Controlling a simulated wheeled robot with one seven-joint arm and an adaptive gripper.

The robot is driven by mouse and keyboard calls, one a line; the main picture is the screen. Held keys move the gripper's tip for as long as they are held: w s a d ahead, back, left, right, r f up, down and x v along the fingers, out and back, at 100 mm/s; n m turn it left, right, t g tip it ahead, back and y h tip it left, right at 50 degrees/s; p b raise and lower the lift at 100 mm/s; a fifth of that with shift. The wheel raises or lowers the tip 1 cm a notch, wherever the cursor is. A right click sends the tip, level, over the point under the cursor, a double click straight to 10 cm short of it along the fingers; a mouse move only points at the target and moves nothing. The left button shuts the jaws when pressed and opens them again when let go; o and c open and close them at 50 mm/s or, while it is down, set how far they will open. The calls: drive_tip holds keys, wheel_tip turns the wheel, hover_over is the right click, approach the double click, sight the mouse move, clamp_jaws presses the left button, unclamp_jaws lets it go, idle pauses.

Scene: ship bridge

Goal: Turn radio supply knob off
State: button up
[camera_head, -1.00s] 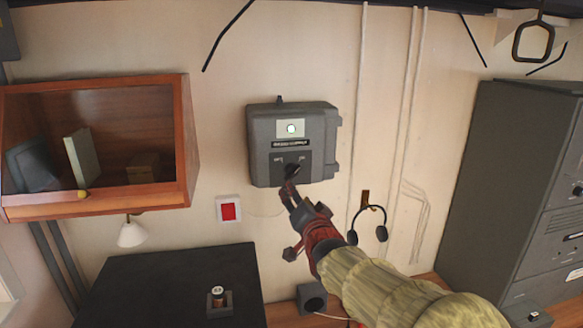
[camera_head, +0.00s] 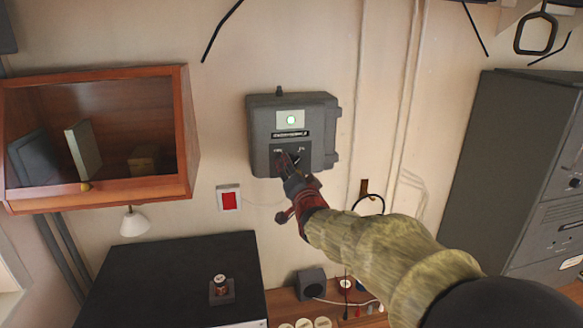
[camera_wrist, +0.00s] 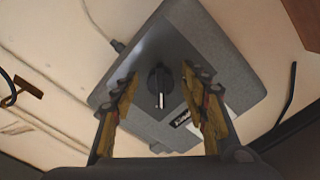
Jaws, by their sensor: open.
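The radio supply box (camera_head: 325,112) is a grey case on the wall with a lit green-white lamp (camera_head: 291,120) and a dark label strip below it. In the wrist view the box (camera_wrist: 165,125) looks tilted, and its black knob (camera_wrist: 159,82) shows between my fingers, its pointer lying roughly upright in that picture. My gripper (camera_wrist: 158,100) is open, one finger on each side of the knob; I cannot tell whether either finger touches it. In the head view my gripper (camera_head: 288,165) is at the lower face of the box and mostly hides the knob.
A wooden wall cabinet (camera_head: 188,130) hangs at the left. A headset hangs at the lower right, partly behind my arm. A grey cabinet (camera_head: 500,170) stands at the right.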

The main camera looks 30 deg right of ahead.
drive_tip(key=c, duration=0.4)
drive_tip(key=c, duration=0.7)
drive_tip(key=shift+f+b, duration=0.1)
drive_tip(key=shift+b, duration=0.3)
drive_tip(key=n+b, duration=1.2)
drive_tip(key=b, duration=0.1)
drive_tip(key=d+n+b, duration=0.1)
drive_tip(key=n+b, duration=0.4)
drive_tip(key=b, duration=0.2)
drive_tip(key=shift+s+n, duration=0.2)
drive_tip(key=shift+n, duration=0.2)
drive_tip(key=o, duration=1.1)
